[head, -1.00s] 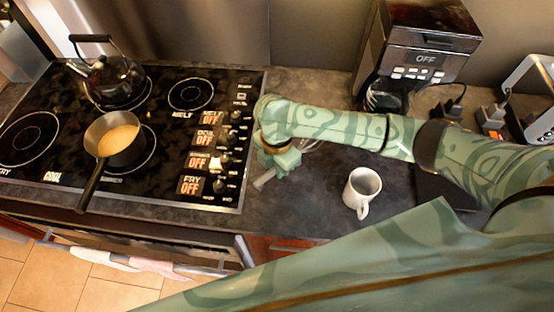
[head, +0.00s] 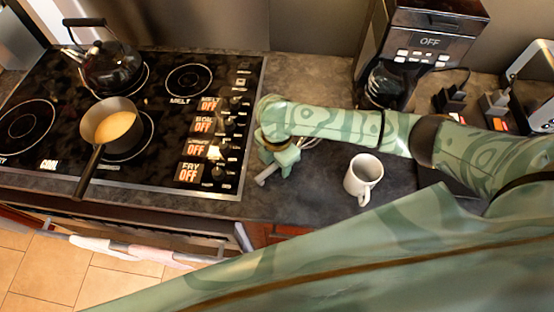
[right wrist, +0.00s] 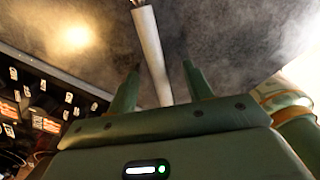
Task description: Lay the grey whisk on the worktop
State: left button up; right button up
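The grey whisk shows in the head view as a pale handle end (head: 266,178) below my right gripper and thin wire loops (head: 309,143) to its right. My gripper hides its middle. It appears to lie on the dark worktop (head: 310,195), right of the hob; any small gap beneath cannot be told. My right gripper (head: 280,163) is over the handle. In the right wrist view, its two fingers (right wrist: 160,68) are spread, with the grey whisk handle (right wrist: 148,40) between them and visible space on both sides. My left gripper is not in view.
A white mug (head: 362,178) stands right of my gripper. A coffee machine (head: 428,35) is behind my right arm. The hob (head: 160,170) at left bears a saucepan (head: 110,123) and a kettle (head: 112,68). Bare worktop lies between hob and mug.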

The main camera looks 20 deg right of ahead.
jog(key=shift+o, duration=0.3)
jog(key=o, duration=0.5)
notch_tip(320, 180, up, 16)
jog(key=p, duration=0.5)
jog(key=shift+r+p, duration=0.2)
jog(key=shift+p, duration=0.15)
